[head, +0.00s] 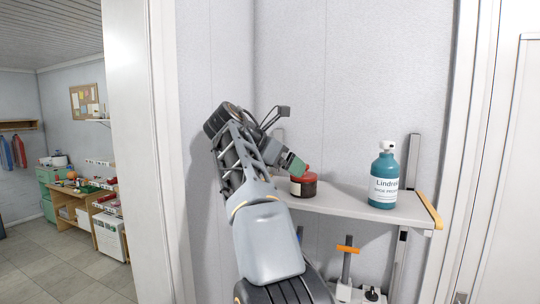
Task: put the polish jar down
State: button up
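The polish jar (304,188), a small dark jar with a red lid and a pale label, is at the left part of the grey wall shelf (341,204). It looks upright, and its base appears at the shelf surface, but I cannot tell whether it rests there or is just above. My gripper (294,164) reaches in from the left, with a green fingertip overlapping the top left of the jar's lid. The other finger is hidden, so I cannot see whether the gripper is closed on the jar.
A teal bottle (383,182) with a white top stands on the shelf to the right, with bare shelf between it and the jar. A yellow edge (429,210) ends the shelf at right. An orange-topped item (347,250) is below. A doorway opens at left onto a workbench (80,205).

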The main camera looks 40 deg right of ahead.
jog(key=v, duration=0.6)
jog(key=w+a+f+m+t+y, duration=0.1)
jog(key=a+f+m+t+y, duration=0.1)
jog(key=a+f+t, duration=0.3)
jog(key=s+a+f+m+y, duration=0.3)
jog(key=s+a+f+m, duration=0.1)
jog(key=f, duration=0.6)
jog(key=s+a+f+m+t+y, duration=0.1)
jog(key=s+a+f+m+y, duration=0.2)
jog(key=a+f+m, duration=0.3)
jog(key=s+a+f+m+y, duration=0.3)
jog(key=a+f, duration=0.3)
jog(key=f, duration=0.9)
jog(key=shift+s+m+t, duration=0.3)
jog(key=shift+s+m, duration=0.6)
jog(key=shift+a, duration=0.1)
